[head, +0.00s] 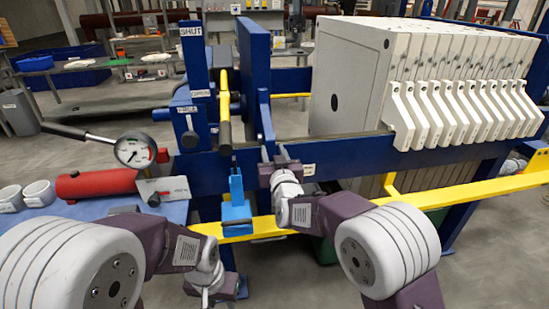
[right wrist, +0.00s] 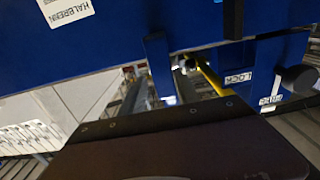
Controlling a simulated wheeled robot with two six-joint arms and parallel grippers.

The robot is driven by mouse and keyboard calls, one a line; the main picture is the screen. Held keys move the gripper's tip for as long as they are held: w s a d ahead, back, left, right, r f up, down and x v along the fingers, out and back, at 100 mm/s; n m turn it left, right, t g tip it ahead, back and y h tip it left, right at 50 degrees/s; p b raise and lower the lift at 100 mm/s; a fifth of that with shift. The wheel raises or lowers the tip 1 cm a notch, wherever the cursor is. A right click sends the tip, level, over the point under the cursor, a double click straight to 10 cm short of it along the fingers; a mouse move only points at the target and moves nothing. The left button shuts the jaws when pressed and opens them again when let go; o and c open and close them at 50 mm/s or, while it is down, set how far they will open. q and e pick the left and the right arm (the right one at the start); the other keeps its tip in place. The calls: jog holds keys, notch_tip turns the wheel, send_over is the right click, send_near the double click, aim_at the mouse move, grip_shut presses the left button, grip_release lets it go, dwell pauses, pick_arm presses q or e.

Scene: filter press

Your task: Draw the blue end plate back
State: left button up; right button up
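The blue end plate (head: 255,70) stands upright on the press's side rail, with a gap between it and the white filter plates (head: 345,80) to its right. A blue upright bar (head: 265,118) is on its near side. My right gripper (head: 272,158) is at the lower end of this bar; its fingers are too small and partly hidden to tell whether they grip. A large blue surface (right wrist: 110,40) fills the top of the right wrist view above my dark gripper body. My left gripper (head: 228,286) hangs low, below the blue table edge, away from the plate; its fingers are unclear.
A blue post with a SHUT label (head: 191,30) and a yellow lever (head: 225,110) stand left of the plate. A pressure gauge (head: 135,150), red cylinder (head: 95,183) and white mugs (head: 38,193) are at left. A yellow rail (head: 450,190) runs along the front.

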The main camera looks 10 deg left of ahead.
jog(key=shift+v, duration=1.35)
jog(key=s+d+f+m+g+h, duration=0.1)
jog(key=s+d+f+g+h, duration=0.1)
jog(key=s+d+f+g, duration=0.5)
jog(key=s+d+f+m+g+h, duration=0.15)
jog(key=s+d+f+g, duration=0.25)
jog(key=s+d+f, duration=0.7)
jog(key=s+d+f+m+g+h+p, duration=0.1)
jog(key=s+d+f+g, duration=0.1)
jog(key=s+d+g, duration=0.3)
jog(key=s+d+f+m+h+p, duration=0.1)
jog(key=s+d, duration=0.3)
jog(key=s, duration=0.4)
notch_tip(320, 180, up, 12)
jog(key=p, duration=1.1)
jog(key=shift+w+a+f+n+p, duration=0.2)
jog(key=shift+w+a+n+p, duration=0.1)
jog(key=shift+a+n+p, duration=0.1)
